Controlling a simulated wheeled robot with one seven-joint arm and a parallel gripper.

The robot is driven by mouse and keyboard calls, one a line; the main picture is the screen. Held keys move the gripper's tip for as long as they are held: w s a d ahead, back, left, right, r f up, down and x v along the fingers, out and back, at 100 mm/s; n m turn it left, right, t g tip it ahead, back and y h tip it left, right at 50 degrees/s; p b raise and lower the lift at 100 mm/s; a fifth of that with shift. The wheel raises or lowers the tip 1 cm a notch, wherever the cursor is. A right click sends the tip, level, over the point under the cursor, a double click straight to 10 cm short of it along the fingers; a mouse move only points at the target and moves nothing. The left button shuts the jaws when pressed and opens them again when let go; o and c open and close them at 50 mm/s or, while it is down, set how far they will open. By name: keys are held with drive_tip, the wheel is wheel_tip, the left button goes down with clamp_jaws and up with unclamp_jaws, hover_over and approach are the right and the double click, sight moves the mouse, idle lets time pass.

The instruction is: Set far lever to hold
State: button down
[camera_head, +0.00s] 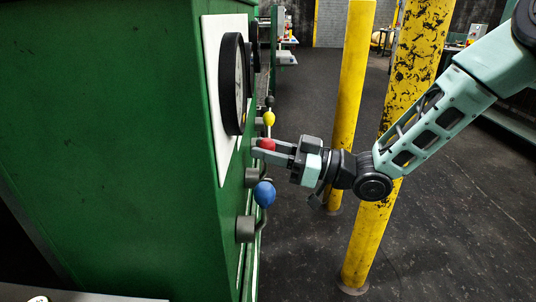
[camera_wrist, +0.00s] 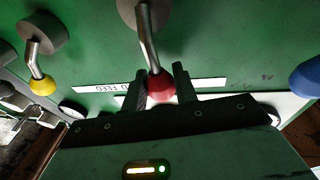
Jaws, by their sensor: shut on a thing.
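A row of levers with ball knobs sticks out from the side of the green machine (camera_head: 120,130). The blue knob (camera_head: 264,193) is nearest, then the red knob (camera_head: 267,144), the yellow knob (camera_head: 268,118) and a small dark knob (camera_head: 269,101) farthest back. My gripper (camera_head: 262,147) is shut on the red knob. In the wrist view the red knob (camera_wrist: 161,87) sits between the two fingers on a bent metal stem. The yellow knob (camera_wrist: 42,86) shows at left and part of the blue knob (camera_wrist: 306,77) at right, both apart from my gripper.
A round dial (camera_head: 232,84) with a black rim stands out above the levers. A white label strip (camera_wrist: 105,87), partly hidden, lies behind the fingers. Two yellow posts (camera_head: 352,90) (camera_head: 385,190) stand close beside my arm. Dark floor (camera_head: 460,240) lies open to the right.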

idle(0.4)
drive_tip(key=c, duration=1.1)
unclamp_jaws()
drive_tip(key=shift+s+d, duration=0.1)
drive_tip(key=b+v, duration=0.1)
drive_tip(key=v, duration=1.6)
drive_tip(key=shift+d+f, duration=0.1)
drive_tip(key=shift+f, duration=0.05)
